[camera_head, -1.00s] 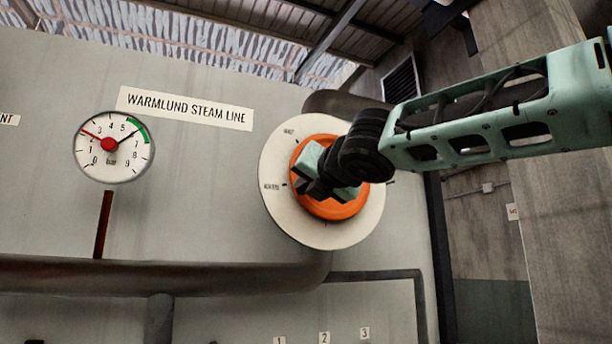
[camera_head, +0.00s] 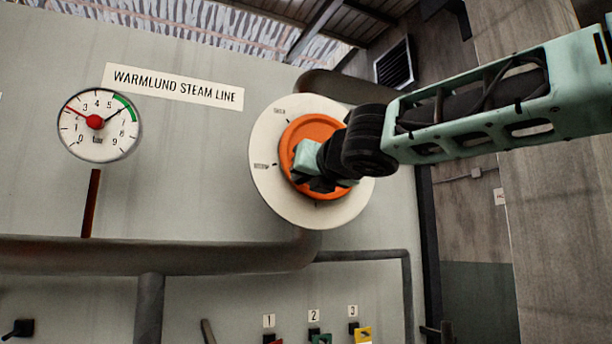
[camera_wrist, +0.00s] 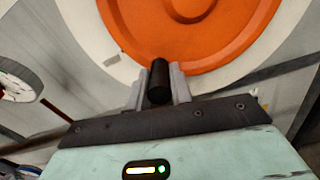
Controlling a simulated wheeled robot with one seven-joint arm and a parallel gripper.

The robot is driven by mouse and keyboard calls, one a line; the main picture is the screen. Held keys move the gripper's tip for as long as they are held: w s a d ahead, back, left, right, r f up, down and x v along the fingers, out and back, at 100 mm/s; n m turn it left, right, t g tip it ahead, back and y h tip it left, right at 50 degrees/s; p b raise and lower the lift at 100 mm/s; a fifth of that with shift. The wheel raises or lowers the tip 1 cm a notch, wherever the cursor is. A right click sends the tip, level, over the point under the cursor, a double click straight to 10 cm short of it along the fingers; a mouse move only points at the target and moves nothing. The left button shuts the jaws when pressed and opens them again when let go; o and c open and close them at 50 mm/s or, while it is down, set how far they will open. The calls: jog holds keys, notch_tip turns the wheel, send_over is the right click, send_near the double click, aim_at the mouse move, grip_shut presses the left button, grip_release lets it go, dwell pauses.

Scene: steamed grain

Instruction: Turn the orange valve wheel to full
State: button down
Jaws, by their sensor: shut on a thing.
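The orange valve wheel (camera_head: 318,134) is mounted on a round cream dial plate (camera_head: 268,184) on the grey panel. The plate has small dark marks and lettering, too small to read surely. My gripper (camera_head: 310,182) is at the lower left of the wheel and hides part of it. In the wrist view the orange wheel (camera_wrist: 205,30) fills the upper middle. There my gripper (camera_wrist: 159,85) is shut on a black handle knob (camera_wrist: 159,78), which stands between its two grey fingers.
A pressure gauge (camera_head: 100,140) is at the left, with a red hand, a black hand and a green arc. A sign (camera_head: 172,87) reads "WARMLUND STEAM LINE". A thick pipe (camera_head: 190,256) runs below. Levers numbered 1, 2 and 3 (camera_head: 313,318) are at the bottom.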

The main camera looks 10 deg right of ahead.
jog(key=c, duration=1.3)
grip_release()
jog(key=shift+d, duration=0.1)
jog(key=shift+o, duration=0.2)
jog(key=shift+s, duration=0.1)
jog(key=b+v, duration=1.2)
jog(key=v, duration=0.5)
jog(key=shift+b, duration=0.35)
